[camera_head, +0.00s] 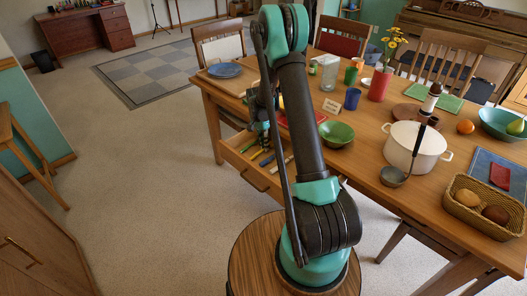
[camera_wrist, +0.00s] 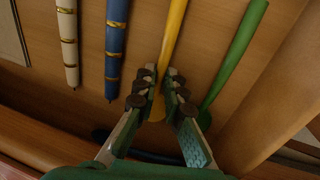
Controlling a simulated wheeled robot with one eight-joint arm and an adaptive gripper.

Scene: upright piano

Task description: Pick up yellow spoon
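The yellow spoon (camera_wrist: 173,38) lies with its handle running up the wrist view and its lower end passing between my fingers. My gripper (camera_wrist: 160,78) has both dark finger pads close against the spoon's sides, with no clear gap. Part of the spoon's lower end is hidden by the gripper. It appears at drawer level; any lift off the floor cannot be told. In the head view my arm hides the spoon and most of the gripper, above the open drawer (camera_head: 246,165).
A green utensil (camera_wrist: 235,50) lies close right of the spoon, a blue one (camera_wrist: 115,40) and a white one (camera_wrist: 67,40) to the left. A drawer wall (camera_wrist: 275,90) is at the right. A green bowl (camera_head: 337,133) and a white pot (camera_head: 412,146) stand on the table above.

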